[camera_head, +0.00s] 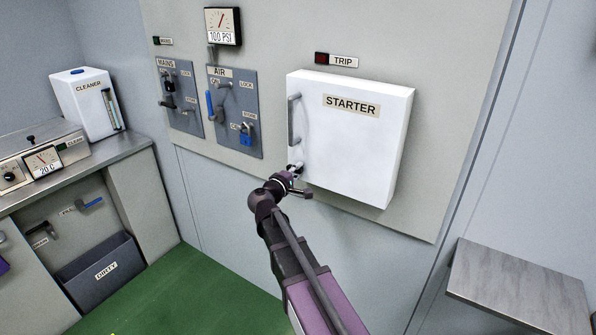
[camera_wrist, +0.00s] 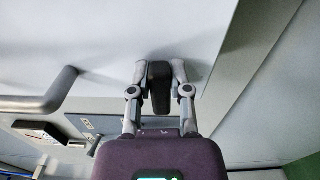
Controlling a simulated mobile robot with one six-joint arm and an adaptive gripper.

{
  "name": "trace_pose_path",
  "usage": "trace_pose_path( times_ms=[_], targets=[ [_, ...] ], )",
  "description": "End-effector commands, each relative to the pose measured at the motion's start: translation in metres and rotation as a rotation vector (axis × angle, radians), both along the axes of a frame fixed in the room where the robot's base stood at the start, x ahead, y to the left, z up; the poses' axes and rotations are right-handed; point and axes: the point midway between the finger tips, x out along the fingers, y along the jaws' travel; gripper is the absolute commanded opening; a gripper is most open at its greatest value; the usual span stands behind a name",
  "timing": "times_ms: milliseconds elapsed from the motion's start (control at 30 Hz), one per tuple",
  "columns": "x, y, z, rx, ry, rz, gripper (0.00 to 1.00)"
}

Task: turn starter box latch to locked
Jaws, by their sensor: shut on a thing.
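The white starter box (camera_head: 361,140) is on the wall in the head view, with its door closed. A grey bar handle (camera_head: 293,120) runs upright along the left of its front. My gripper (camera_head: 295,169) is at the lower left of the box front, below the handle. In the wrist view my gripper (camera_wrist: 160,72) is shut on a small dark latch knob (camera_wrist: 160,88), one finger on each side. The box front (camera_wrist: 100,30) fills the upper left there, and the handle (camera_wrist: 50,98) shows at the left. The latch is mostly hidden by my gripper in the head view.
Left of the box are the AIR panel (camera_head: 246,92) with a blue lever and padlock, and the MAINS panel (camera_head: 187,118). A trip light (camera_head: 321,58) is above the box. A grey shelf (camera_head: 515,285) juts out at the lower right. Green floor (camera_head: 180,295) lies open below.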

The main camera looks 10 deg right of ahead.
Motion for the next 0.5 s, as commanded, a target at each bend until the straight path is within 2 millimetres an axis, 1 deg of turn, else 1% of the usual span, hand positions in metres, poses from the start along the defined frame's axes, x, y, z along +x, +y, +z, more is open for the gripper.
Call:
trace_pose_path(
  times_ms=[233, 500],
  targets=[
    [0.0001, -0.0006, -0.0014, 0.061, -0.061, -0.001, 0.0],
    [0.0001, -0.0004, -0.0014, 0.073, -0.073, -0.001, 0.0]
  ],
)
